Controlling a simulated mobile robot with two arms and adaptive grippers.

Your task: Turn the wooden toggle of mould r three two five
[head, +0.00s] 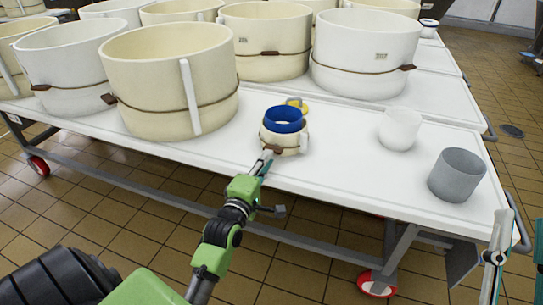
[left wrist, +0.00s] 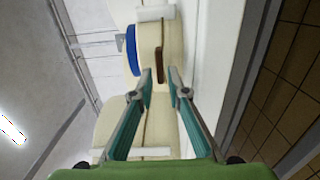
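A small cream mould (head: 298,138) with a blue insert (head: 284,119) stands near the table's front edge in the head view. Its band carries a brown wooden toggle (head: 273,149). No label is readable, so I cannot confirm its number. My left gripper (head: 267,160) is at the mould's front, close to the toggle. In the left wrist view, the fingers of my left gripper (left wrist: 160,80) are apart, with the brown toggle (left wrist: 158,65) just ahead of and between their tips. Contact cannot be told. My right gripper (head: 520,225) is partly in view at the right edge, fingers apart and empty.
A large cream mould (head: 150,85) stands left of the small one, with more large moulds behind. A yellow object (head: 298,104) lies behind the small mould. The white table (head: 340,180) is clear between.

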